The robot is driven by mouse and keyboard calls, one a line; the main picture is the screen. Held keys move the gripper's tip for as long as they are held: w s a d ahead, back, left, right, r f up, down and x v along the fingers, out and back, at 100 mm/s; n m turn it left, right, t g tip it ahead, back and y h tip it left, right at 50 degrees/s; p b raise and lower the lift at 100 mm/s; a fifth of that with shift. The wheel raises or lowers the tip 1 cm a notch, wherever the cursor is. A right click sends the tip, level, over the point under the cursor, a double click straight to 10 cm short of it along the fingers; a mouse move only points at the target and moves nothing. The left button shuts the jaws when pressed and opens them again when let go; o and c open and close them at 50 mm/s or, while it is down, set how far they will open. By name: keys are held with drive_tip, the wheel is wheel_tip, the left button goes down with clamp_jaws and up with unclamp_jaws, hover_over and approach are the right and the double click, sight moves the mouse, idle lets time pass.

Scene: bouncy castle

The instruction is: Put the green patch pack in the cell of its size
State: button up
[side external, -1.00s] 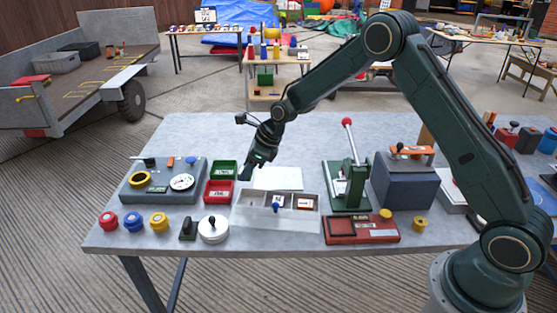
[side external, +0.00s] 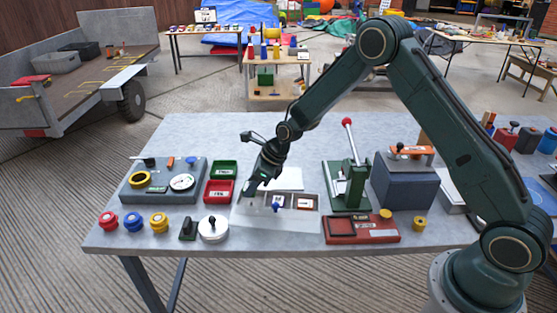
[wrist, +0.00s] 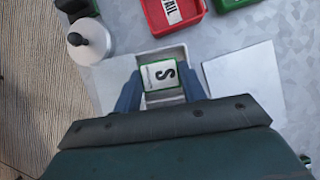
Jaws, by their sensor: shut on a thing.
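The green patch pack (wrist: 160,84) has a white label with a black S and a green edge. My gripper (side external: 249,190) is shut on it; in the wrist view, a blue finger lies on each side of the pack. The white divided tray (side external: 262,221) has a row of cells. My gripper is at its left end, and in the wrist view the pack sits over or inside the end cell, within its pale rim (wrist: 160,54). I cannot tell how deep the pack is. In the side view my gripper hides the pack and part of that cell.
Red (side external: 219,192) and green (side external: 222,169) labelled bins stand just left of the tray. A round white piece with a black knob (side external: 212,230) is in front on the left. A green lever press (side external: 348,185) stands to the right. A white sheet (wrist: 243,82) lies behind the tray.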

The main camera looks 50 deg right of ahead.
drive_tip(key=shift+f, duration=0.95)
drive_tip(key=o, duration=1.3)
drive_tip(key=shift+r, duration=2)
idle(3.8)
